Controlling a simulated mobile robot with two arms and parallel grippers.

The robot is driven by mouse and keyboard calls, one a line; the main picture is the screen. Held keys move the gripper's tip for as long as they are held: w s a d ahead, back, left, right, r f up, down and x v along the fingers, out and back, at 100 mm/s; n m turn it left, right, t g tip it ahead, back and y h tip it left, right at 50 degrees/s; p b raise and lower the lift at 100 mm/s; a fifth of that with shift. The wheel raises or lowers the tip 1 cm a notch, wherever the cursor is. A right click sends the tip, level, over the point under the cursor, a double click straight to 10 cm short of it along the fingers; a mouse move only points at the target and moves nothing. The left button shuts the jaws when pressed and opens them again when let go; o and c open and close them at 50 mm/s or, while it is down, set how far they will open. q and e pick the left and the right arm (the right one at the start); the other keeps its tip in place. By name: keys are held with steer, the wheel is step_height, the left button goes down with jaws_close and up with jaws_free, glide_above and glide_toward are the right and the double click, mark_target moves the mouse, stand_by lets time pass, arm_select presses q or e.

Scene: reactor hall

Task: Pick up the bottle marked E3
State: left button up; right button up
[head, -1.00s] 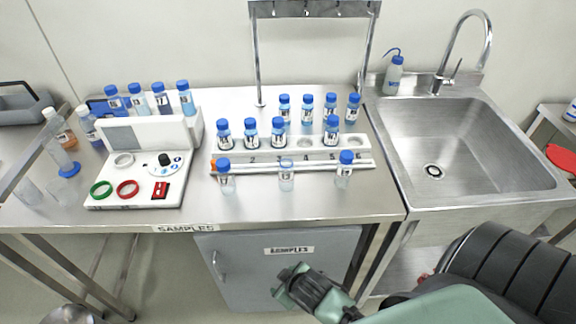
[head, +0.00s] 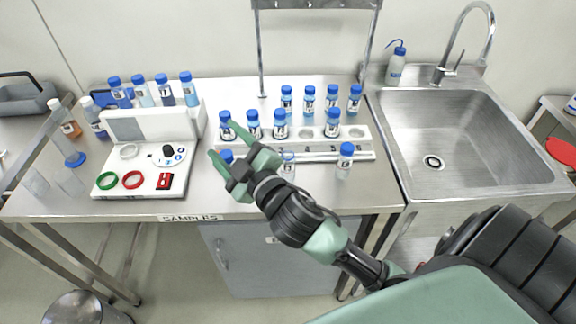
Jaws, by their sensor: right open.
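Small blue-capped bottles stand on the steel bench; their labels are too small to read surely, so I cannot tell which is E3. In front of the white rack (head: 366,146) stand a left bottle (head: 227,156), mostly hidden by my gripper, a pale bottle without a blue cap (head: 288,167), and a right bottle (head: 345,160). Several bottles stand in the rack, including one at its left end (head: 225,126) and one further right (head: 333,123). My right gripper (head: 222,139) is open and empty, its fingers over the rack's left end in the picture. My left gripper is out of view.
Several bottles stand behind the rack (head: 309,100) and behind a white device (head: 140,176) with green and red rings. A metal frame (head: 262,60) rises at the back. A sink (head: 470,140) is at right.

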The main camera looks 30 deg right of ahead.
steer(key=w+a+r+n+t+y, duration=0.1)
steer(key=a+r+n+t+y, duration=0.1)
steer(key=a+r+n+y, duration=0.7)
steer(key=s+a+r+n+g+y, duration=0.25)
steer(key=a+n+g+y, duration=0.2)
steer(key=n+y, duration=0.4)
steer(key=n+g+h, duration=1.6)
steer(key=h, duration=0.3)
glide_above(288, 152)
steer(key=s, duration=0.1)
step_height(288, 152, down, 15)
steer(key=shift+m, duration=0.25)
steer(key=f+p, duration=0.1)
steer(key=f, duration=0.1)
steer(key=f+p, duration=0.1)
steer(key=f, duration=0.1)
steer(key=f+p, duration=0.1)
steer(key=f, duration=0.1)
steer(key=shift+a+f, duration=0.15)
steer(key=shift+a, duration=0.15)
steer(key=shift+f, duration=0.55)
jaws_close()
